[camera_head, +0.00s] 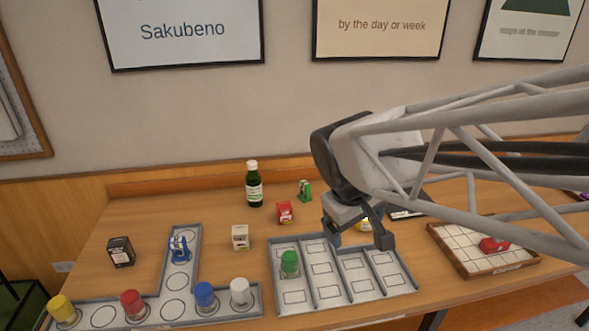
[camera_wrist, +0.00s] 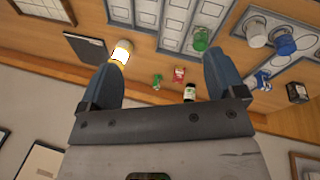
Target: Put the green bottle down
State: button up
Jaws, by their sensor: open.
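A green bottle (camera_head: 289,262) stands upright in the leftmost compartment of the grey divided tray (camera_head: 342,298). It also shows in the wrist view (camera_wrist: 200,38), partly behind one finger. My gripper (camera_head: 357,234) is open and empty, over the rear right part of the tray, to the right of the green bottle and apart from it. Both fingers show in the wrist view (camera_wrist: 160,65) with nothing held between them. A dark green bottle with a pale label (camera_head: 254,190) stands upright at the back of the table, also visible in the wrist view (camera_wrist: 190,93).
Small boxes, black (camera_head: 121,252), white (camera_head: 240,237) and red (camera_head: 285,212), stand nearby. A yellow thing (camera_head: 363,225) is partly hidden behind my gripper. A gridded tray (camera_head: 468,249) holds a red item.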

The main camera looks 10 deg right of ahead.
jog(key=s+m+y, duration=0.2)
jog(key=s+m, duration=0.1)
jog(key=s, duration=0.5)
jog(key=shift+s+a+f+m+t, duration=0.4)
jog(key=shift+a, duration=0.05)
